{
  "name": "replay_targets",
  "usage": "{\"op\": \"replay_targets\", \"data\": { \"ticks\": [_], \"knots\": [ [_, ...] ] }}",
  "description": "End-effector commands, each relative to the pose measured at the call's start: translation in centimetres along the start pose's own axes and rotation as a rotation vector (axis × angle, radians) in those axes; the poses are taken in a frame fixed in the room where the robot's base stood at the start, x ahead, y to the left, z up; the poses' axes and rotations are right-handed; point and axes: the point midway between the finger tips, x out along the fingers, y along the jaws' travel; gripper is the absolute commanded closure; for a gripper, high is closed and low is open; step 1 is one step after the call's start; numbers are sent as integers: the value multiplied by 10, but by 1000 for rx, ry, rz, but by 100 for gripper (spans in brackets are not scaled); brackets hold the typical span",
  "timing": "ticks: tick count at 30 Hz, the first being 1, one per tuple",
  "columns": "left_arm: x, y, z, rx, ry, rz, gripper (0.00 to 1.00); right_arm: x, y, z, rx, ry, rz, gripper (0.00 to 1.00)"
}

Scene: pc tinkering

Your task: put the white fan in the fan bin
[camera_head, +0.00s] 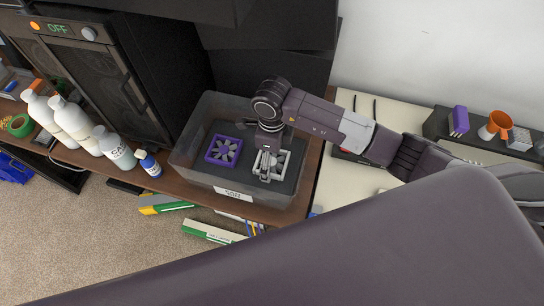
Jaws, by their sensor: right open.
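The white fan (282,164) lies in the right part of a translucent grey bin (190,140), partly hidden by my right gripper. A label on the bin's front is too small to read surely. A purple fan (223,150) lies in the same bin, left of the white fan. My right gripper (267,168) is open and points down into the bin, right over the white fan. I cannot tell whether the fingers touch it. My left gripper is not in view.
White bottles (70,122) and a small blue bottle (150,164) stand left of the bin. A black cabinet (95,75) stands behind them. A dark shelf (440,124) at right holds a purple item (459,121) and an orange mug (499,122).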

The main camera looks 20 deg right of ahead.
Motion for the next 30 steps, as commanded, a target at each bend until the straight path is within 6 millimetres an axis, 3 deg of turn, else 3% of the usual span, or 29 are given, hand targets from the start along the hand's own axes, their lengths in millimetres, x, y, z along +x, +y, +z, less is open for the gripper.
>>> {"op": "replay_targets", "data": {
  "ticks": [5,21,30],
  "knots": [
    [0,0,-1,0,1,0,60,-9,-1,1,-1,-3,-2,16],
    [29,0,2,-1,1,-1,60,-110,-1,1,-1,-2,-3,16],
    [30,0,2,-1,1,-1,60,-123,0,0,0,1,1,16]
  ]
}}
